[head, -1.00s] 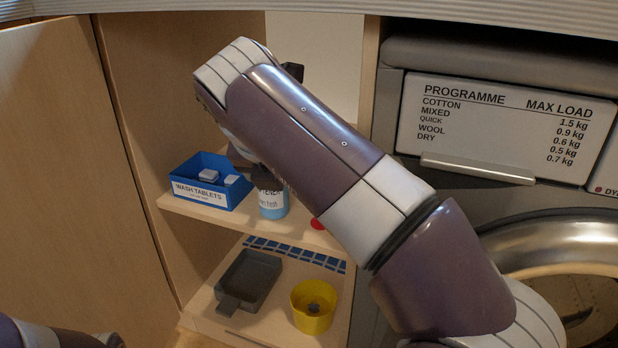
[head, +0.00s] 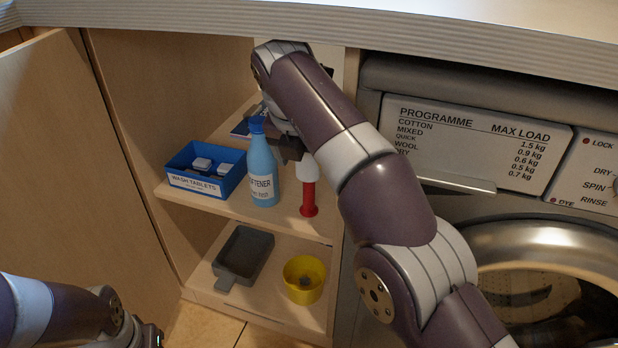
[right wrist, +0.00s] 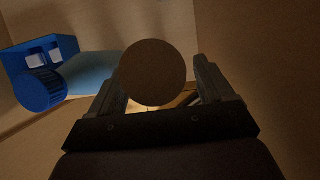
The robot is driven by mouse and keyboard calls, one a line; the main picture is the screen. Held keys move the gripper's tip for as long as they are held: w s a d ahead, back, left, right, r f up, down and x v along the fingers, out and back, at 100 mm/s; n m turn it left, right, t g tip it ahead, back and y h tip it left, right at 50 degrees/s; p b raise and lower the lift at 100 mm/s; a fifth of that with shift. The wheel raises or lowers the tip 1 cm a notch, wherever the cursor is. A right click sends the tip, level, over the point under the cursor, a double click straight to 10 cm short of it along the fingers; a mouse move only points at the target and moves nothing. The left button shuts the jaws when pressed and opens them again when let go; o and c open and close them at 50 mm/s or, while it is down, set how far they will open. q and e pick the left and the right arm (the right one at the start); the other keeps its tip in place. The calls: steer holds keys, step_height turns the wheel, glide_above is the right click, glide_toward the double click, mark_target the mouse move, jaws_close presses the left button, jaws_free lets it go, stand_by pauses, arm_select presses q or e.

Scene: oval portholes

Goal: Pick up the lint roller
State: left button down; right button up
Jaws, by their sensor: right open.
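The lint roller (head: 308,188) stands upright on the upper shelf, near its right side, with a red handle and base below and a white roll above. My right gripper (head: 291,150) is at the height of the white roll, and the arm hides the top of it. In the right wrist view, a dark round end (right wrist: 153,72), apparently the top of the roller in shadow, shows between the two open fingers. I cannot tell whether either finger touches it. My left arm shows at the lower left of the head view; its gripper is out of frame.
A blue softener bottle (head: 263,175) stands close left of the roller. A blue wash tablets box (head: 206,171) is further left. The lower shelf holds a grey tray (head: 243,254) and a yellow cup (head: 303,279). The washing machine (head: 455,130) is at the right.

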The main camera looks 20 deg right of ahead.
steer(key=shift+b+x, duration=0.9)
steer(key=shift+b, duration=0.15)
steer(key=shift+r, duration=0.2)
steer(key=c, duration=1.4)
steer(key=shift+r, duration=0.1)
